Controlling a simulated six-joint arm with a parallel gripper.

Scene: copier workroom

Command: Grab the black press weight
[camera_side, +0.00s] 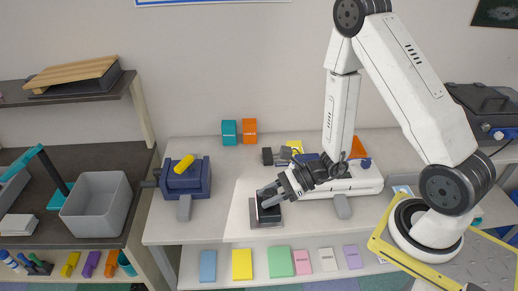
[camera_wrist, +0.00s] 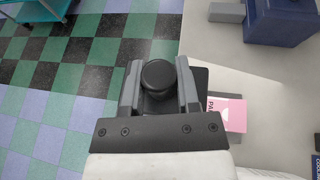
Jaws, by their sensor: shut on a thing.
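The black press weight (camera_wrist: 158,78) has a round black knob that sits between the two grey fingers of my gripper (camera_wrist: 158,85) in the wrist view. My gripper is shut on it. In the side view my gripper (camera_side: 268,198) reaches down to the weight (camera_side: 264,213) near the front edge of the table. The fingers and arm hide part of it, and I cannot tell whether it touches the surface under it.
A pink labelled block (camera_wrist: 228,114) lies beside the weight in the wrist view. A navy device (camera_side: 185,178) with a yellow roll stands to the left. A white machine (camera_side: 345,185) stands to the right. A grey bin (camera_side: 97,205) is on the left shelf.

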